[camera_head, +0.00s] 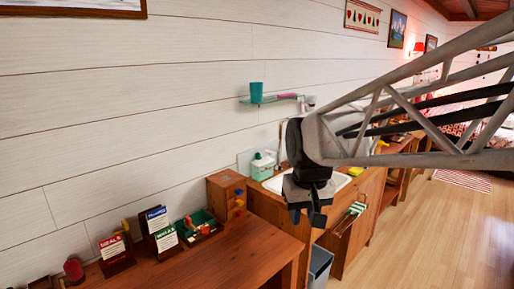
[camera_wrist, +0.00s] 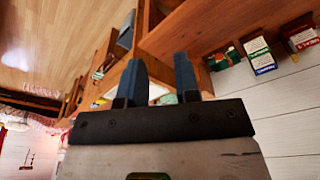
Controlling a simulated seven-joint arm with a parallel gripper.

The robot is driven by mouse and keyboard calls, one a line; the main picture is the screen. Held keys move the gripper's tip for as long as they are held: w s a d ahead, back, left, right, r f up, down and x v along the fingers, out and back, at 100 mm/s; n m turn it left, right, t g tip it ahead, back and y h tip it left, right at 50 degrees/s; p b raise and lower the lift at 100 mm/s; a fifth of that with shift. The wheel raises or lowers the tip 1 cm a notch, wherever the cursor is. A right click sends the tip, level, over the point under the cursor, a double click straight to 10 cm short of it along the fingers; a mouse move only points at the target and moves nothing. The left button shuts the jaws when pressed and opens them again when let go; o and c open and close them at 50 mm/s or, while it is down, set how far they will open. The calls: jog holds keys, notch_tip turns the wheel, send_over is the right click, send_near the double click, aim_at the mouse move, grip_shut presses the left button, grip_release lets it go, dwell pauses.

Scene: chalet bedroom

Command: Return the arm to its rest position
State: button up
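My gripper (camera_head: 306,214) hangs pointing down at the end of my arm, which reaches in from the right in the head view. It is in front of the sink counter and above floor level, apart from the furniture as far as I can tell. In the wrist view my gripper (camera_wrist: 161,70) shows two dark blue fingers spread apart with nothing between them. The wrist picture appears upside down.
A wooden desk (camera_head: 235,250) at lower left bears card boxes (camera_head: 160,232), a green tray (camera_head: 199,226) and a small drawer box (camera_head: 227,193). A sink (camera_head: 337,181) and a green-white towel (camera_head: 348,218) are by my gripper. Open wooden floor (camera_head: 440,240) lies at right.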

jog(key=s+d+f+m, duration=0.1)
jog(key=s+d+f, duration=0.2)
jog(key=s, duration=0.5)
jog(key=s+d+f+m, duration=0.1)
jog(key=s+d+f, duration=0.2)
jog(key=s, duration=0.6)
jog(key=shift+s+d+f+t, duration=0.3)
jog(key=shift+d, duration=0.9)
dwell(1.4)
